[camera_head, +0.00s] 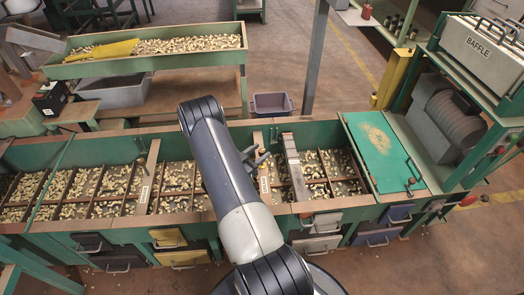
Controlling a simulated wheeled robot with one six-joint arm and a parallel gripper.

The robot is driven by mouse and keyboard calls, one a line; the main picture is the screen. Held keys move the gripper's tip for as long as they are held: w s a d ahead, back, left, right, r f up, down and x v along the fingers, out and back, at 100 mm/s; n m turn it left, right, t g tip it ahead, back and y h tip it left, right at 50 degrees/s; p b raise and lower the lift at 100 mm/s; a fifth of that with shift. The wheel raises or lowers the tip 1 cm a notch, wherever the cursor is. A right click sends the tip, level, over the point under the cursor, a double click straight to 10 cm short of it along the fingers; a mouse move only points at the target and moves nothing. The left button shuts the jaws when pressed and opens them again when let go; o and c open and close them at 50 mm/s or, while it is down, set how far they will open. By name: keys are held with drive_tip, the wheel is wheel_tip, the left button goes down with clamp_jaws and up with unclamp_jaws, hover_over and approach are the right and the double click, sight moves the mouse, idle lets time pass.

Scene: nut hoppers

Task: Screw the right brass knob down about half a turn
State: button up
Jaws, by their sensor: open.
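I cannot make out a brass knob for certain in the head view; any knobs near my gripper are too small to tell or hidden by my arm. My gripper (256,157) shows as small dark fingers just right of my forearm, above the green hopper trough (110,228). The fingers are apart, and I see nothing held between them. My arm link covers the trough just left of the gripper. A pale upright label strip (264,184) stands just below the fingers, and a grey metal bar (293,165) lies across the trough to their right.
The trough has several compartments of nuts. A green lid (372,148) covers its right end, beside a machine with a BAFFLE panel (480,47). Coloured drawers (182,257) line the front. A second nut trough (150,65) and a grey bin (272,104) stand behind.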

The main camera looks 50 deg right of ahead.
drive_tip(key=shift+d, duration=0.9)
drive_tip(key=shift+c, duration=0.4)
drive_tip(key=c, duration=0.9)
drive_tip(key=shift+f+g+b, duration=0.1)
drive_tip(key=shift+g+b, duration=0.2)
